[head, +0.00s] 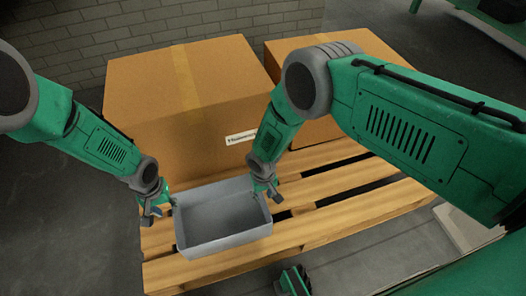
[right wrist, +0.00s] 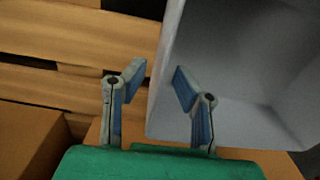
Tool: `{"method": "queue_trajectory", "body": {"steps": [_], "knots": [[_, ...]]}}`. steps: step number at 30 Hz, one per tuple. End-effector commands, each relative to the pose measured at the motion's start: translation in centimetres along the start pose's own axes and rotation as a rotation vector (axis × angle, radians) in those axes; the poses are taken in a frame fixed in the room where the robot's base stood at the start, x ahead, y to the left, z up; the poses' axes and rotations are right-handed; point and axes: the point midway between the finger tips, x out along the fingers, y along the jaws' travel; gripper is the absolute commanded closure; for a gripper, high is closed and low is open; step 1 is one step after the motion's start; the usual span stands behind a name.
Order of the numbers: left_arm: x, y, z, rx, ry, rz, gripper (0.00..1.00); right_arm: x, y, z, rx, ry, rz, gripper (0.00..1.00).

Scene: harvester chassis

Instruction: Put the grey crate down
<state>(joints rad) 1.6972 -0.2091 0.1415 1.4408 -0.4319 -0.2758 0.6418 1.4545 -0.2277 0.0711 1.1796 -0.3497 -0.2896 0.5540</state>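The grey crate (head: 224,243) is an open, empty box in the middle of the head view. It appears to rest level on the wooden pallet (head: 330,222), in front of the large carton. My left gripper (head: 160,207) is at the crate's left rim; whether its fingers are closed on the rim is too small to tell. My right gripper (head: 268,194) is at the crate's right rim. In the right wrist view its fingers (right wrist: 160,78) stand apart, one on each side of the crate's wall (right wrist: 240,70), with a visible gap.
A large cardboard carton (head: 170,100) with a white label stands behind the crate on the pallet. A second carton (head: 318,130) stands to its right, partly behind my right arm. Pallet slats to the crate's right are bare. A brick wall (head: 100,35) is at the back.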

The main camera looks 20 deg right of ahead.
Motion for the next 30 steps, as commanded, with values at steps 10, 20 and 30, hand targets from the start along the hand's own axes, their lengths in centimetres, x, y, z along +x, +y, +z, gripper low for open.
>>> {"method": "queue_trajectory", "body": {"steps": [10,20,30], "knots": [[0.0,0.0,0.0,0.000,0.000,0.000,0.74,-5.6,-0.1,0.0,0.000,-0.001,-0.001,0.74],[0.0,0.0,0.0,0.000,0.000,0.000,0.74,-6.1,-0.1,0.1,0.000,-0.002,-0.001,0.74],[0.1,-0.1,0.2,0.001,-0.002,0.002,0.74,-6.1,0.1,0.3,-0.001,-0.003,-0.002,0.74]]}}
